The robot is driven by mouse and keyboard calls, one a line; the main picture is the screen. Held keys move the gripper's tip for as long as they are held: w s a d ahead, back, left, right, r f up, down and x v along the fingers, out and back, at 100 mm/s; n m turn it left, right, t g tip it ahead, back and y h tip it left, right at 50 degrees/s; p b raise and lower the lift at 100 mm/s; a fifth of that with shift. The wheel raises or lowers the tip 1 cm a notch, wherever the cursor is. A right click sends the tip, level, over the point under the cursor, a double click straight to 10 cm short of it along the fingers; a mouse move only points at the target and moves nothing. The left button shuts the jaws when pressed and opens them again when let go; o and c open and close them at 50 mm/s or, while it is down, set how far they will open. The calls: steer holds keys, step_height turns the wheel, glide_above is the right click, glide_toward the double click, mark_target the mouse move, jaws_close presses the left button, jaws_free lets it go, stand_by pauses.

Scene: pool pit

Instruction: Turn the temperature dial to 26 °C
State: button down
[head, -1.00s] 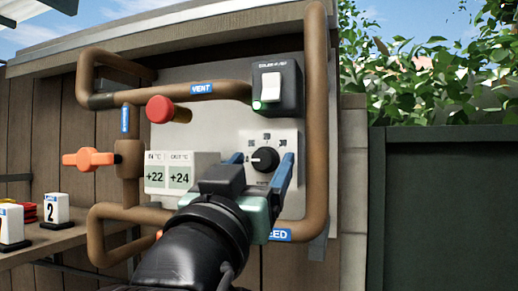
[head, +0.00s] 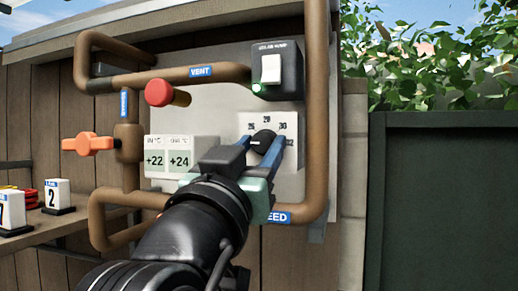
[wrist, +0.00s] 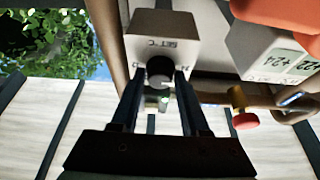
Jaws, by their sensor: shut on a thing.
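The temperature dial is a round black knob (head: 263,138) on a pale plate (head: 288,160) with numbers around it, including 26, 30 and 32. My gripper (head: 262,144) is shut on the knob, with one blue finger on each side. In the head view the fingers partly cover the knob, and I cannot read its pointer. In the wrist view the knob (wrist: 160,68) sits between the tips of my gripper (wrist: 158,76), with a pale mark on its lower edge.
A display (head: 167,157) reads +22 and +24. A switch box (head: 277,70) with a lit green lamp is above the dial. Brown pipes (head: 317,110) frame the panel. A red knob (head: 160,92) and orange valve handle (head: 90,144) stick out at left.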

steer(key=shift+f+m, duration=0.1)
steer(key=shift+m, duration=0.2)
steer(key=m+h+b, duration=0.1)
steer(key=m+b, duration=0.1)
steer(key=m+g+h+b, duration=0.1)
steer(key=m+b, duration=0.1)
steer(key=m, duration=0.1)
steer(key=shift+a+h, duration=0.2)
steer(key=shift+h, duration=0.2)
steer(key=m+g+b, duration=0.1)
steer(key=m, duration=0.1)
steer(key=m+g+h, duration=0.1)
steer(key=m, duration=0.1)
steer(key=m+h+b, duration=0.1)
steer(key=m, duration=0.1)
steer(key=shift+r+g+b, duration=0.25)
steer(key=shift+g+b, duration=0.05)
steer(key=shift+g, duration=0.1)
steer(key=shift+m, duration=0.5)
steer(key=shift+c, duration=2)
jaws_free()
steer(key=shift+f, duration=0.1)
